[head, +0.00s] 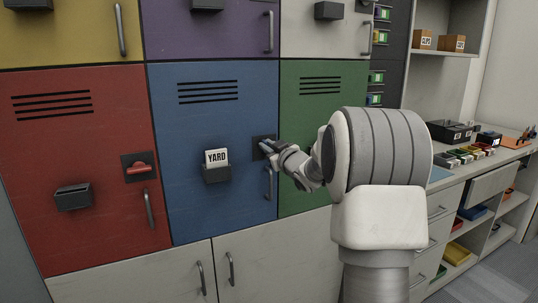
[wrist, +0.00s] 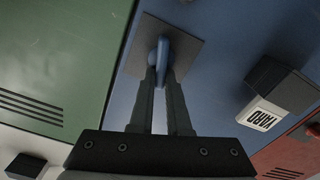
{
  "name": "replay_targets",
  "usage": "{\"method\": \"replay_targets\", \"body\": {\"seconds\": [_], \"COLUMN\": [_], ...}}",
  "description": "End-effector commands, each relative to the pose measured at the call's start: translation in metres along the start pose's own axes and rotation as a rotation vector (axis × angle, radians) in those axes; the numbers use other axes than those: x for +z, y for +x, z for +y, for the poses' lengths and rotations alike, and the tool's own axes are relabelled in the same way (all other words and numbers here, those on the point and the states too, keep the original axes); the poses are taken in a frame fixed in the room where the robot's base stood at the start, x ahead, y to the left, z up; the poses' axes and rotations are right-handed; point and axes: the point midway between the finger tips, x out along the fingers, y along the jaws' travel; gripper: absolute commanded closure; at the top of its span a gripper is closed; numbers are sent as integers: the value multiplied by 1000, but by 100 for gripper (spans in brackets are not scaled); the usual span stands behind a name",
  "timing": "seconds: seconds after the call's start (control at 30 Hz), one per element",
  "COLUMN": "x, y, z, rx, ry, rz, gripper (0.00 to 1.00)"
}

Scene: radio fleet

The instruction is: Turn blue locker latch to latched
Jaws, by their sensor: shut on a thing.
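The blue locker (head: 205,120) is in the middle of the lower row in the head view, its door closed. Its latch plate is dark and square; the blue latch handle (wrist: 163,60) shows between my fingertips in the wrist view. My gripper (wrist: 162,72) is shut on this handle. In the head view my gripper (head: 272,147) reaches the latch from the right, and the fingers hide part of the handle. I cannot tell for sure which way the handle is turned. The locker's grey door pull (head: 268,184) is just below the latch.
A dark holder (head: 217,175) with a YARD card sticks out left of the latch. The red locker (head: 75,150) with its red latch (head: 139,169) is at left, the green locker (head: 318,95) at right, partly behind my arm. A counter with trays stands far right.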

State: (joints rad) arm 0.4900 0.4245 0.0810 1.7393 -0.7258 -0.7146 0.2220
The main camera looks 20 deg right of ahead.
Motion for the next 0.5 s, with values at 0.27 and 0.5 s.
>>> {"method": "replay_targets", "body": {"seconds": [0.27,0.5], "x": [5,6], "y": [0,0], "z": [-7,-11], "rx": [1,0], "ry": [-265,-493], "rz": [2,3], "gripper": [100,100]}}
